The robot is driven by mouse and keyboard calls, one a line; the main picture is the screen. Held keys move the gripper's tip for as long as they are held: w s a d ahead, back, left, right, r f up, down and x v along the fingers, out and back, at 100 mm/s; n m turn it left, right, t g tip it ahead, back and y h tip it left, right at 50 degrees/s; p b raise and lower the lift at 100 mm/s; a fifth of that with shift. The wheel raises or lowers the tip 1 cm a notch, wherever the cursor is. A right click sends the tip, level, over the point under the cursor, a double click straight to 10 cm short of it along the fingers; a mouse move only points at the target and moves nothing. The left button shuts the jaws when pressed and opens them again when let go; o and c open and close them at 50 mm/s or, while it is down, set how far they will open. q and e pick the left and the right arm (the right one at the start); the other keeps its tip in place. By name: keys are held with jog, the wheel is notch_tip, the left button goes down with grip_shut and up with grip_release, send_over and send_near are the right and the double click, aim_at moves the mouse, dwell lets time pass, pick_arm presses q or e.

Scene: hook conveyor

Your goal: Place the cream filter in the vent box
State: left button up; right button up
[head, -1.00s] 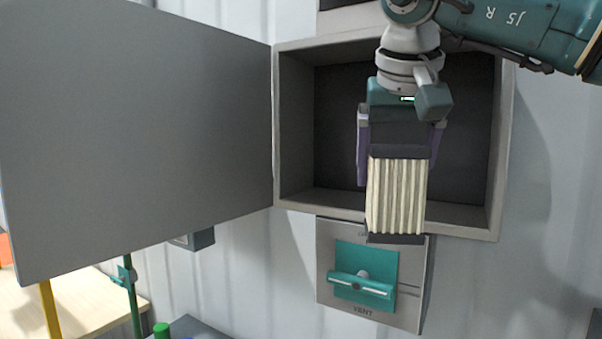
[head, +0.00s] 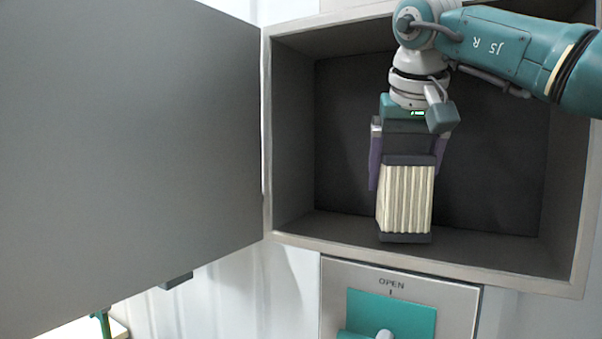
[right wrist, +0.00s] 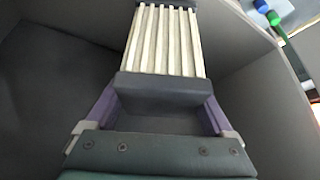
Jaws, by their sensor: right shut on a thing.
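The cream filter (head: 406,199) is a pleated cream block with dark end caps. It hangs upright below my right gripper (head: 408,165), whose purple fingers are shut on its upper dark cap. In the right wrist view the filter (right wrist: 165,40) extends away from the gripper (right wrist: 160,105). The vent box (head: 430,257) is a grey open-fronted box on the wall, with a dark inside. In the head view the filter appears in front of or within the opening, its lower cap just above the box's front lip; the exact depth is hard to tell. My left gripper is not in view.
The box's large grey door (head: 130,130) stands open to the left. Below the box is a panel marked OPEN with a teal handle plate (head: 395,312). The box's side walls flank the filter, with free room on both sides.

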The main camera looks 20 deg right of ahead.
aim_at(407, 154)
jog(key=shift+s+a+f, duration=0.1)
jog(key=shift+s+f, duration=0.05)
jog(key=shift+s, duration=0.05)
jog(key=shift+f, duration=0.1)
jog(key=shift+f, duration=0.1)
jog(key=o, duration=1.2)
jog(key=shift+r, duration=0.25)
jog(key=v, duration=0.7)
jog(key=shift+s+r, duration=0.15)
jog(key=shift+r, duration=0.05)
